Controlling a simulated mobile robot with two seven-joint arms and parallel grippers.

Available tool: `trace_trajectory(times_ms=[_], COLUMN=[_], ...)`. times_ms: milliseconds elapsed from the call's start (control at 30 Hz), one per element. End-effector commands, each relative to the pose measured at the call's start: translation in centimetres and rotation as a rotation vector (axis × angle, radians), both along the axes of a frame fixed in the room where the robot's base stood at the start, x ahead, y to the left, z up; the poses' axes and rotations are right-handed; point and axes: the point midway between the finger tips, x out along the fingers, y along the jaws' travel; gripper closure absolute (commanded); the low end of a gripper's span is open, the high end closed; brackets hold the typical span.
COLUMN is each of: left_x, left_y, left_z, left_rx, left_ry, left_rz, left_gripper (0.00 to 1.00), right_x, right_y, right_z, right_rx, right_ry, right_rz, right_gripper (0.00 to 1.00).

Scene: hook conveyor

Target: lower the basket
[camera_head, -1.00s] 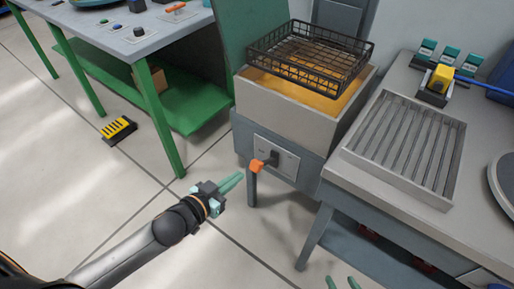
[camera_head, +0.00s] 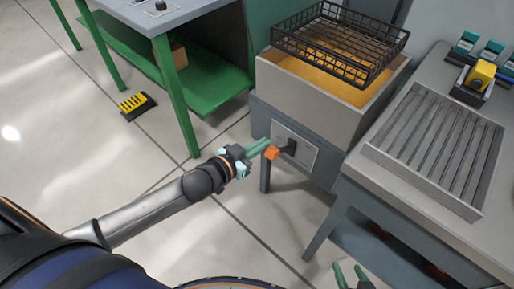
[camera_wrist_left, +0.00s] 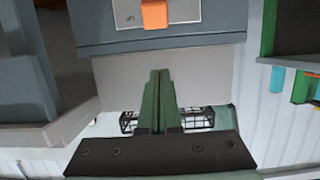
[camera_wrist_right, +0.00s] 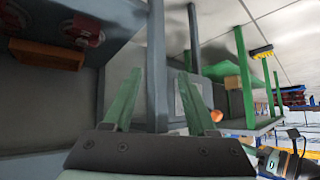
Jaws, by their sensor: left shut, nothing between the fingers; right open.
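The black wire basket (camera_head: 338,46) sits raised above the open box of the fryer (camera_head: 300,93), which holds amber liquid. A panel (camera_head: 306,160) on the fryer's front carries a dark lever with an orange end (camera_head: 272,153). My left gripper (camera_head: 268,144) is shut and empty, its fingertips close beside the orange end; I cannot tell if they touch. In the left wrist view the orange end (camera_wrist_left: 154,14) lies beyond the shut fingers (camera_wrist_left: 157,76). My right gripper (camera_head: 350,272) is open and empty, low at the bottom edge. The orange end also shows in the right wrist view (camera_wrist_right: 188,115).
A grey table with a ribbed metal tray (camera_head: 437,150) stands right of the fryer; its leg (camera_head: 325,230) is near my right gripper. A green-legged bench (camera_head: 180,95) stands at the left. Floor before the fryer is open.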

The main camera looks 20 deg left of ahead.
Motion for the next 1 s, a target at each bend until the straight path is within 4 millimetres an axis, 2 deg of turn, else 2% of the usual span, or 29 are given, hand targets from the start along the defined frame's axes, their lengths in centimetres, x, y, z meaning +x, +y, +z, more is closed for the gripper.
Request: trace_trajectory(times_ms=[100, 433, 500, 700, 1000], left_x=[2.0, 6.4, 5.4, 4.2, 3.9], left_y=[-0.7, -2.3, -2.0, -1.6, -1.4], left_z=[-0.5, -1.9, -3.3, -4.8, -5.1], left_rx=[-0.001, 0.0, 0.0, -0.001, -0.001], left_ry=[-0.003, -0.002, 0.006, 0.003, 0.002], left_rz=[0.001, 0.001, 0.002, 0.001, 0.001], left_gripper=[1.0, 1.0, 1.0, 1.0, 1.0], right_x=[0.0, 0.8, 0.8, 0.8, 0.1], right_y=[0.1, 0.2, 0.2, 0.1, 0.0], right_z=[-0.4, -0.4, -0.7, -1.0, -1.1], right_rx=[0.0, 0.001, 0.001, 0.001, 0.0], right_ry=[0.004, -0.014, -0.016, -0.018, -0.009], right_rz=[0.002, 0.006, 0.006, 0.006, 0.004], right_gripper=[0.43, 0.43, 0.43, 0.43, 0.43])
